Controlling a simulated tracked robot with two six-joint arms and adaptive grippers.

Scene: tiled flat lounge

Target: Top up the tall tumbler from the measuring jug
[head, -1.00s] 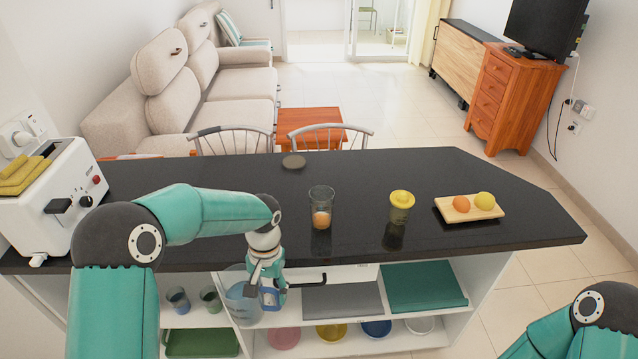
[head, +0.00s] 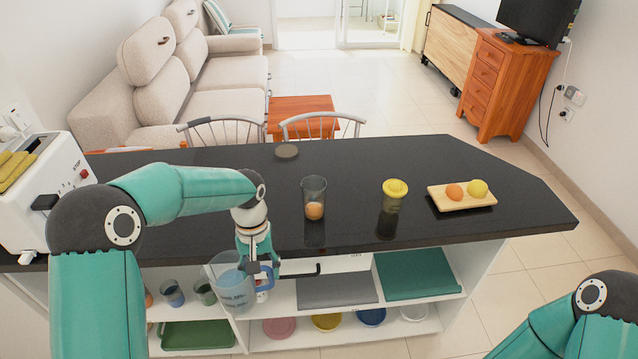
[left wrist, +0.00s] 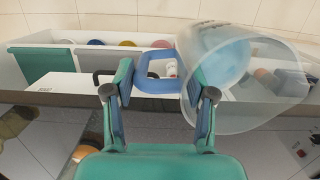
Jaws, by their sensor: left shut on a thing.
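The measuring jug (head: 229,291) is clear with blue liquid in it and a blue handle. My left gripper (head: 260,271) is shut on that handle. The jug hangs in front of the counter's near edge, lower than the tumbler. In the left wrist view the jug (left wrist: 268,108) is at the right, its handle between the fingers of the left gripper (left wrist: 159,82). The tall tumbler (head: 315,190) is clear glass and stands upright on the dark counter, right of the jug and apart from it. An orange thing shows at its bottom. My right gripper is out of view; only its arm shows.
On the counter (head: 350,160) are a yellow-lidded jar (head: 395,189), a wooden tray (head: 438,198) with two fruits, a dark round disc (head: 287,151) and, at left, a white toaster (head: 50,195). Shelves below hold cups and dishes. The counter around the tumbler is clear.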

